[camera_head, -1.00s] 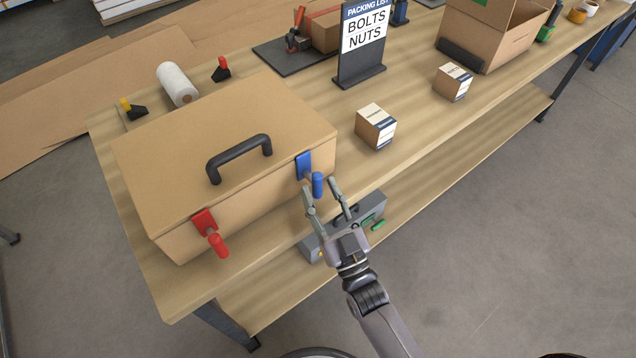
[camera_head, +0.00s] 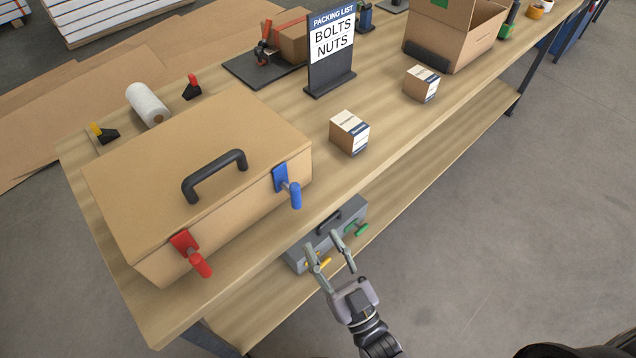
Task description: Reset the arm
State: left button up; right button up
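My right gripper (camera_head: 331,258) is open and empty, in front of the table's front edge and apart from it. In the picture it overlaps a grey toolbox on the lower shelf. A large tan case (camera_head: 190,165) with a black handle stands on the table, its lid down. Its front has a red latch (camera_head: 190,254) at the left and a blue latch (camera_head: 287,186) at the right; the gripper is apart from both. My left gripper is not in view.
The grey toolbox (camera_head: 350,217) has a green and a yellow latch. Two small boxes (camera_head: 349,132) (camera_head: 421,84), a packing list sign (camera_head: 331,45) and an open carton (camera_head: 455,40) stand on the wooden table (camera_head: 270,105). The floor (camera_head: 520,220) at the right is clear.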

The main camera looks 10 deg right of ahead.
jog(key=s+d+f+g+h, duration=0.2)
jog(key=d+f+g, duration=0.1)
jog(key=f, duration=0.8)
jog(key=s+d+f+g+h, duration=0.2)
jog(key=f+g, duration=0.2)
jog(key=f, duration=0.7)
jog(key=s+d+f+g+h, duration=0.2)
jog(key=d+f+g, duration=0.1)
jog(key=f, duration=0.7)
jog(key=s+d+f+m+g+h, duration=0.1)
jog(key=s+d+f+g, duration=0.3)
jog(key=s+f, duration=0.4)
jog(key=s+d+f+m+g+h, duration=0.1)
jog(key=s+d+f+g, duration=0.4)
jog(key=s, duration=1)
notch_tip(320, 180, down, 3)
jog(key=shift+d+r+h, duration=0.15)
jog(key=shift+d+h, duration=0.45)
jog(key=shift+d, duration=0.1)
